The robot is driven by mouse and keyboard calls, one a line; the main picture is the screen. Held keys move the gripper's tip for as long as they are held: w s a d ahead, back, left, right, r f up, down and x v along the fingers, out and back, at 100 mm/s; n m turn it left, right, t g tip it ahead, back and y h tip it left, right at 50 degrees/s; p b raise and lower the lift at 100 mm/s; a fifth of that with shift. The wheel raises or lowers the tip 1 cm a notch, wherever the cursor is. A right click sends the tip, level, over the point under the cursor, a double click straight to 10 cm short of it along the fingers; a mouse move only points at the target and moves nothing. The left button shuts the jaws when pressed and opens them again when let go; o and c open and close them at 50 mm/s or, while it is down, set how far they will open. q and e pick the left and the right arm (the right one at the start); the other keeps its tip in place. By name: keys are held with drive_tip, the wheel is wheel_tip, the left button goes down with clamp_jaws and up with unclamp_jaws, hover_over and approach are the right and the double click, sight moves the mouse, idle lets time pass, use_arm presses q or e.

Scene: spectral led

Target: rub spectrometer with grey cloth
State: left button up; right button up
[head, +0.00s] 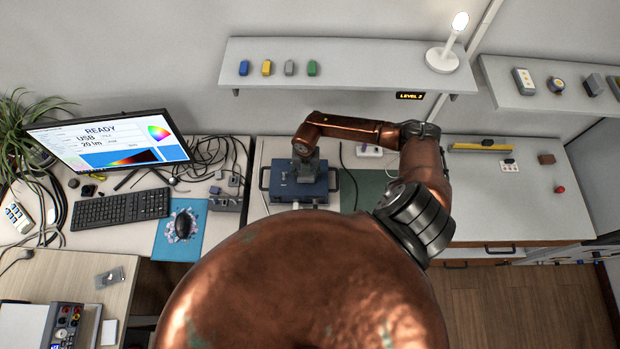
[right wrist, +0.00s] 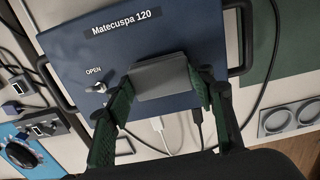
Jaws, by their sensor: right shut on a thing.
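The spectrometer is a dark blue box (head: 325,185) with side handles, on the bench at the centre of the head view. In the right wrist view, its blue top (right wrist: 75,45) carries a "Matecuspa 120" label and a small knob marked OPEN. My right gripper (head: 306,172) is over the box's top. Its green fingers (right wrist: 160,95) are shut on the grey cloth (right wrist: 163,77), which looks like a small flat grey block. The cloth lies over the spectrometer's top; I cannot tell whether it touches it. My left gripper is not in view.
A green mat (head: 368,190) and a white power strip (head: 370,151) lie right of the spectrometer. Cables run beside and in front of it. A monitor (head: 110,142) and keyboard (head: 120,208) stand left. A shelf (head: 345,75) hangs above. The bench at right has free room.

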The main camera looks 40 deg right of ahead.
drive_tip(key=shift+o, duration=0.2)
drive_tip(key=shift+w+a, duration=0.5)
drive_tip(key=shift+a, duration=0.3)
drive_tip(key=shift+w+r+p, duration=0.15)
drive_tip(key=shift+r+p, duration=0.4)
drive_tip(key=shift+r, duration=0.15)
drive_tip(key=shift+c, duration=0.2)
drive_tip(key=shift+s+d, duration=0.2)
drive_tip(key=shift+d, duration=0.1)
drive_tip(key=shift+s+d+p, duration=0.4)
drive_tip(key=shift+s+d, duration=1.7)
drive_tip(key=shift+d, duration=0.3)
wheel_tip(320, 180, up, 4)
drive_tip(key=p, duration=0.3)
